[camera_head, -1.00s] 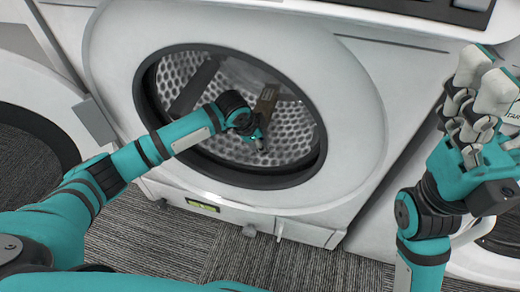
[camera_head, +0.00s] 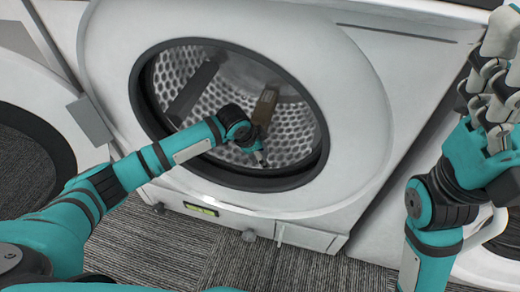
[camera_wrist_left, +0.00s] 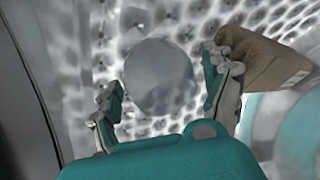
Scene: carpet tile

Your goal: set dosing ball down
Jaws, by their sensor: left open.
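The dosing ball (camera_wrist_left: 160,76) is a smooth, translucent grey round thing in the left wrist view, seen against the perforated drum wall. My left gripper (camera_wrist_left: 160,92) is open, with one finger to each side of the ball and gaps showing between them. In the head view my left gripper (camera_head: 260,155) is inside the washer drum (camera_head: 292,128), reaching in through the round door opening. I cannot make out the ball in the head view. My right gripper (camera_head: 494,92) is raised at the right edge, outside the machine; its finger state is unclear.
A brown item with a pale label (camera_head: 265,105) is in the drum beside my left gripper; it also shows close to the right finger in the wrist view (camera_wrist_left: 268,66). A dark drum paddle (camera_head: 192,92) lies left. The dark door rim (camera_head: 255,183) surrounds my arm.

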